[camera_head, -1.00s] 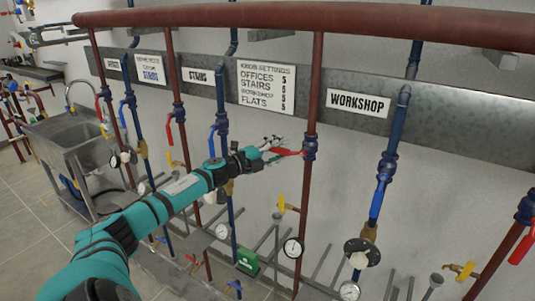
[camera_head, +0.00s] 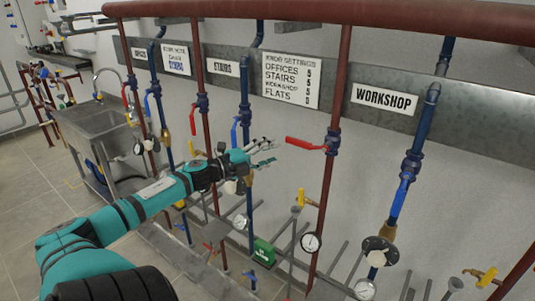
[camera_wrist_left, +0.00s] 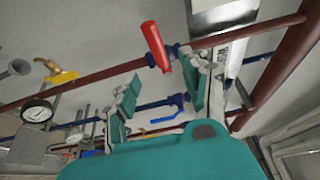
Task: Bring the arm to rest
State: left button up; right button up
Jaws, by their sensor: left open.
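My left arm reaches in from the left in the head view. Its gripper (camera_head: 266,154) is open and empty, in front of the pipes below the STAIRS sign. A red lever handle (camera_head: 304,144) on a red pipe is just right of the fingertips, with a gap between them. In the left wrist view my open fingers (camera_wrist_left: 158,98) show with nothing between them. The red handle (camera_wrist_left: 155,46) is beyond them there. My right gripper is not in view.
Red and blue vertical pipes with valves and gauges (camera_head: 311,242) line the wall. A WORKSHOP sign (camera_head: 384,101) and a knob settings sign (camera_head: 291,79) hang on a grey rail. A metal sink (camera_head: 88,128) stands at left. The floor (camera_head: 30,190) at left is clear.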

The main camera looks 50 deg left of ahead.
pick_arm(q)
jog(key=shift+s, duration=0.2)
dwell(0.5)
